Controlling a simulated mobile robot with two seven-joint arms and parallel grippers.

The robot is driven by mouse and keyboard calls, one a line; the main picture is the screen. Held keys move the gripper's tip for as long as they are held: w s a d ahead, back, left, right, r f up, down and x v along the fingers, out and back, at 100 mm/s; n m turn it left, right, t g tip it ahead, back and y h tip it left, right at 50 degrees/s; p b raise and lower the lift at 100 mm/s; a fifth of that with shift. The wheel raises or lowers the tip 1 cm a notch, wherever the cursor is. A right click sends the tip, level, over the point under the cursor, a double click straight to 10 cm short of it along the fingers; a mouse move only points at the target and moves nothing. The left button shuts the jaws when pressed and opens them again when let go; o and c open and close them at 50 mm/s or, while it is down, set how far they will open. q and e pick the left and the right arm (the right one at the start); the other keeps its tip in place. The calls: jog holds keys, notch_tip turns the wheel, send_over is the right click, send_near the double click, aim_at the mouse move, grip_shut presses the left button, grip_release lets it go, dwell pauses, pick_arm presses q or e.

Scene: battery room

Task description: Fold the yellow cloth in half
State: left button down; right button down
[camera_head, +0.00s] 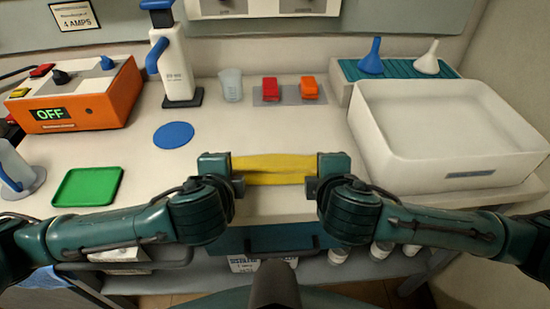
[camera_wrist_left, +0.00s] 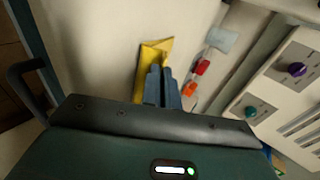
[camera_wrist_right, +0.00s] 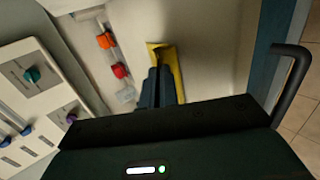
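The yellow cloth (camera_head: 273,169) stretches as a narrow creased band between my two grippers, near the front of the white bench. My left gripper (camera_head: 236,177) is at its left end and my right gripper (camera_head: 314,179) at its right end. In the left wrist view the fingers are close together against the cloth (camera_wrist_left: 155,53). In the right wrist view the fingers are also close together, with the cloth (camera_wrist_right: 167,56) beside and beyond them. Both look shut on it. The fingers hide parts of its ends. I cannot tell how high it is above the bench.
A blue disc (camera_head: 174,135) and a green tray (camera_head: 88,187) lie to the left. Behind stand a beaker (camera_head: 231,85), a red block (camera_head: 270,88) and an orange block (camera_head: 309,87). A large white basin (camera_head: 382,130) stands right, and an orange power unit (camera_head: 100,100) far left.

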pick_arm(q)
jog(key=c, duration=1.3)
grip_release()
pick_arm(e)
jog(key=c, duration=1.3)
grip_release()
pick_arm(q)
jog(key=s+r, duration=0.2)
jog(key=r, duration=0.1)
jog(key=s+r, duration=0.2)
jog(key=r, duration=0.1)
jog(key=s+r, duration=0.2)
jog(key=r, duration=0.1)
pick_arm(e)
jog(key=s+r, duration=0.2)
jog(key=r, duration=0.1)
jog(key=s+r, duration=0.2)
jog(key=r, duration=0.1)
jog(key=s+r, duration=0.2)
jog(key=r, duration=0.1)
